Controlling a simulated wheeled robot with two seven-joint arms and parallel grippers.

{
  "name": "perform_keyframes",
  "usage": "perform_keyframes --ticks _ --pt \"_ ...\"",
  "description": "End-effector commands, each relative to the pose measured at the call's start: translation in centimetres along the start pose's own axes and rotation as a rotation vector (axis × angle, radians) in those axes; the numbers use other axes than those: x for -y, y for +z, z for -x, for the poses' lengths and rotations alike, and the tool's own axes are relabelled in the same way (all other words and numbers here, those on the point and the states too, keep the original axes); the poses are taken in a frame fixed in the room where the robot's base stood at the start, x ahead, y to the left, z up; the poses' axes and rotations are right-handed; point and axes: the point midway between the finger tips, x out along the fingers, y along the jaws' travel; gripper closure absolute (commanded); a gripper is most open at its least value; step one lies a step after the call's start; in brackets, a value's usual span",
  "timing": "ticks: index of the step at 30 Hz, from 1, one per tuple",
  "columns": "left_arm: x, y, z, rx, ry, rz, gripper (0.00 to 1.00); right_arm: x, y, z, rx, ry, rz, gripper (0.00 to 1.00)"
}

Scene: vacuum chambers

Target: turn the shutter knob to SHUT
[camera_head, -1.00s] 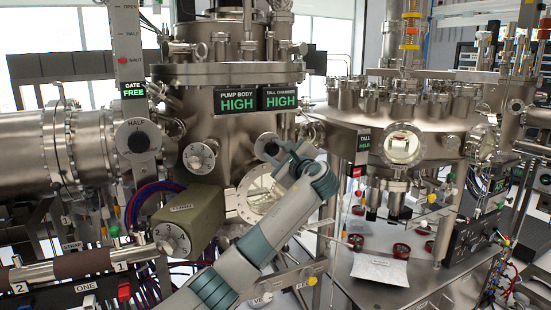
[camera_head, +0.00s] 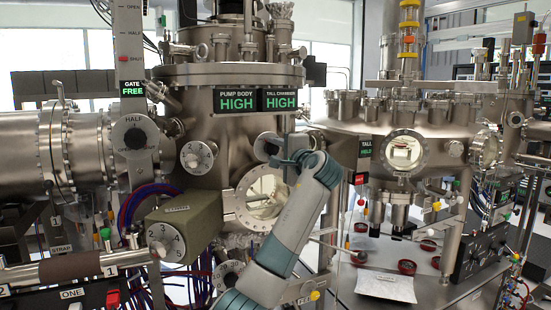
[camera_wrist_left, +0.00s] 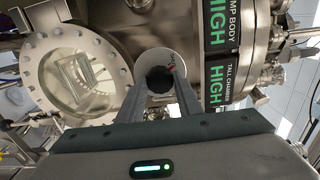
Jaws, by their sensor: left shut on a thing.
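The shutter knob (camera_wrist_left: 160,77) is a dark round knob on a pale round dial plate with a small red mark at its right. It is on the steel chamber wall, between the two fingers of my left gripper (camera_wrist_left: 163,92) in the left wrist view. The fingers are shut on the knob. My right gripper is not in view.
A round glass viewport (camera_head: 262,197) lies just below the dial, close to my left arm. Another numbered dial (camera_head: 196,157) and a green-grey box with a dial (camera_head: 178,228) stand to the left. Two green HIGH displays (camera_head: 237,101) hang above.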

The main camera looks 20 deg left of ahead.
Motion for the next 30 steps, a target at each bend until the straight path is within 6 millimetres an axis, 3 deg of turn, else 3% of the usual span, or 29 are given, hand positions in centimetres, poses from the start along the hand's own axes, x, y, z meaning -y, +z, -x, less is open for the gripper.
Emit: perform_keyframes --ticks 16,17,19,30 --pt "-0.25 -0.02 -0.01 0.001 0.005 0.036 0.90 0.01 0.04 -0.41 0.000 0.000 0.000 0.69" --pt "-0.25 -0.02 -0.01 0.001 0.005 0.036 0.63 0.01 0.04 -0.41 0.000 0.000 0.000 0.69" --pt "-0.23 -0.02 -0.01 0.001 0.004 0.036 0.49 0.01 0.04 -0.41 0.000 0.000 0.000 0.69" --pt "-0.13 -0.02 0.16 0.000 0.002 0.035 0.49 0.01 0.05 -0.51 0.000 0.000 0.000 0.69"
